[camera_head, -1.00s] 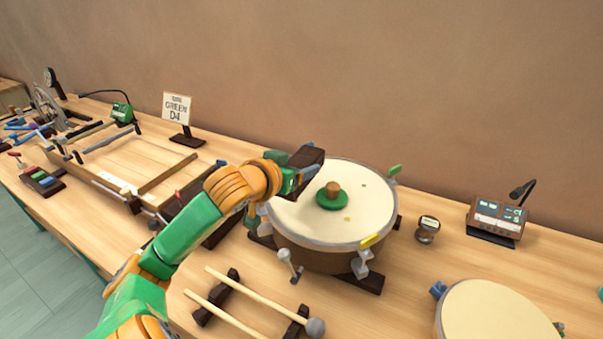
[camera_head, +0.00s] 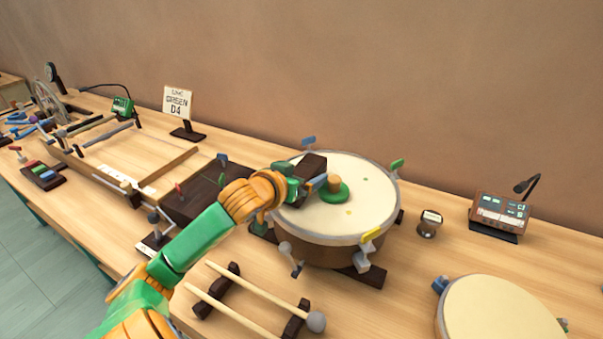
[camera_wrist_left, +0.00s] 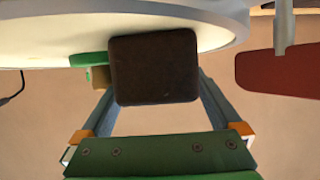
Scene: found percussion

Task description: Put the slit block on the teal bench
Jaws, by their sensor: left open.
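A dark brown block (camera_head: 315,166), which looks like the slit block, is above the left part of the drum skin. In the left wrist view the dark block (camera_wrist_left: 153,68) fills the space between the fingers; any slit on it is hidden. My left gripper (camera_head: 312,184) is open, with its fingers at either side of the block. I cannot tell whether the block touches the drum. My right gripper is not in view.
The round drum (camera_head: 365,190) with a green knob (camera_head: 334,192) is under the gripper. Mallets (camera_head: 250,292) lie in front. A dark box (camera_head: 200,192) is left, a small console (camera_head: 500,214) right. Bare wood shows between the drum and the second drum (camera_head: 500,315).

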